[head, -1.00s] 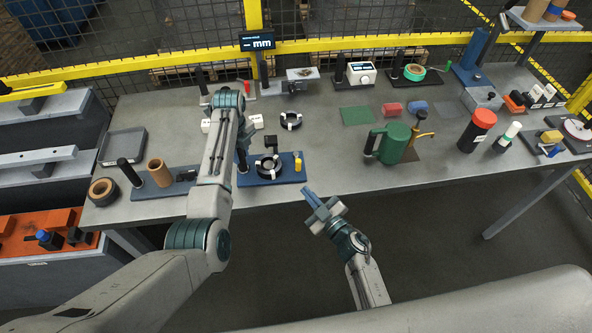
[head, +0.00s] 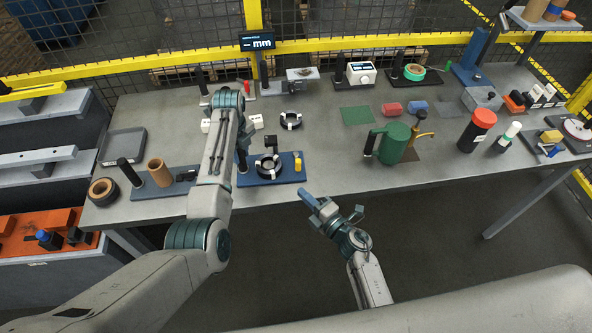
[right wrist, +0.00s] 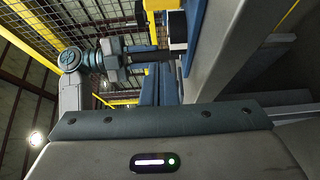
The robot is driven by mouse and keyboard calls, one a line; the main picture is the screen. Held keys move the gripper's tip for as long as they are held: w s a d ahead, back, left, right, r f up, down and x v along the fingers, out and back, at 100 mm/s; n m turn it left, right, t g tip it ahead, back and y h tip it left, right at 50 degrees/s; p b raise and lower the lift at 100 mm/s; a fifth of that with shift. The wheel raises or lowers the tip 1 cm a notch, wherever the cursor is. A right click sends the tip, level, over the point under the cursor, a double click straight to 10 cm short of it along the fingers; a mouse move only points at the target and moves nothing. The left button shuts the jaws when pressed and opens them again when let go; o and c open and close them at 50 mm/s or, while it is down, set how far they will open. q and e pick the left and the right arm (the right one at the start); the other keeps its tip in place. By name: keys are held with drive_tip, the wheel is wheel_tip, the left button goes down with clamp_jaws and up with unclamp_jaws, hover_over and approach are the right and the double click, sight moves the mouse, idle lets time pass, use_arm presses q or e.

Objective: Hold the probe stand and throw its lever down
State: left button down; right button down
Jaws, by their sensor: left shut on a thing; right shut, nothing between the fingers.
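The probe stand (head: 284,174) has a blue base with a black ring (head: 268,165), a black overhead arm (head: 262,154) and a yellow lever-like part (head: 298,162) at its right. It stands at the table's front edge. My left gripper (head: 243,160) is at the stand's left upright, mostly hidden by my left arm. It is shut on the stand, and the grip is largely hidden. It also shows in the right wrist view (right wrist: 150,57). My right gripper (head: 308,196) is shut and empty, in front of the table edge, below and right of the stand, apart from it.
A brown cylinder (head: 159,172) on a dark base stands left of my left arm. A green can (head: 394,145) stands to the right. The table front between stand and can is clear.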

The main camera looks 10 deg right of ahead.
sight(297, 159)
use_arm(q)
drive_tip(key=shift+s, duration=0.1)
use_arm(e)
drive_tip(key=x, duration=1)
drive_tip(key=shift+w+a, duration=0.1)
drive_tip(key=d, duration=0.2)
drive_tip(key=shift+w+d, duration=0.15)
drive_tip(key=shift+d, duration=0.2)
drive_tip(key=shift+w+d, duration=0.1)
drive_tip(key=shift+d, duration=0.6)
